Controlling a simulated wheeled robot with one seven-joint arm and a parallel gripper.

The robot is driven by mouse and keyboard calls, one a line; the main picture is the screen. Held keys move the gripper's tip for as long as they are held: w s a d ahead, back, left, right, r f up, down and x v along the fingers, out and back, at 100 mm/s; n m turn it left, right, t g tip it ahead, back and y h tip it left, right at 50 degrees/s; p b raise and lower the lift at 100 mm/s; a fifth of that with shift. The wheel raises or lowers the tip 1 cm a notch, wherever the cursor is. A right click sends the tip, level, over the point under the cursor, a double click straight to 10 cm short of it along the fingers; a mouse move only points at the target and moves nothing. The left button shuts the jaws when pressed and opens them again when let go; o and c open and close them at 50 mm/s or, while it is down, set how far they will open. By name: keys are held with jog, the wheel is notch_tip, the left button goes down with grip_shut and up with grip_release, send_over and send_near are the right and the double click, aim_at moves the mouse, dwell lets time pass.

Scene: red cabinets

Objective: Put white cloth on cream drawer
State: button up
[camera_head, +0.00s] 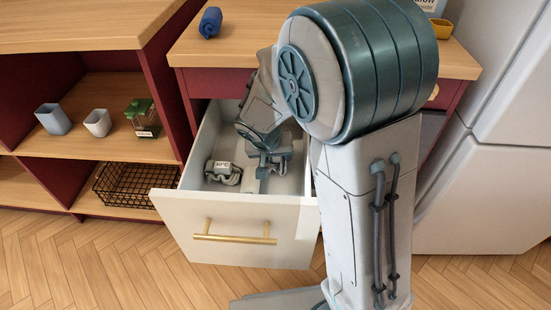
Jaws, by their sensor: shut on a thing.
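The cream drawer (235,228) is pulled open under the counter, its brass handle facing the front. My gripper (262,168) reaches down inside it from above. It is shut on a small pale thing, which I take to be the white cloth. My fingers and wrist hide most of it, and I cannot tell whether it touches the drawer floor. A small grey-and-white item with a label (222,172) lies in the drawer to the left of my gripper.
A rolled blue cloth (210,22) lies on the counter above. An open shelf at left holds two cups (97,122), a green-lidded jar (141,117) and a black wire basket (122,187). A white fridge (492,165) stands at right. Wooden floor is clear at front left.

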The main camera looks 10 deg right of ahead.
jog(key=o, duration=0.9)
jog(key=shift+o, duration=0.2)
jog(key=p+v, duration=0.4)
jog(key=v, duration=0.8)
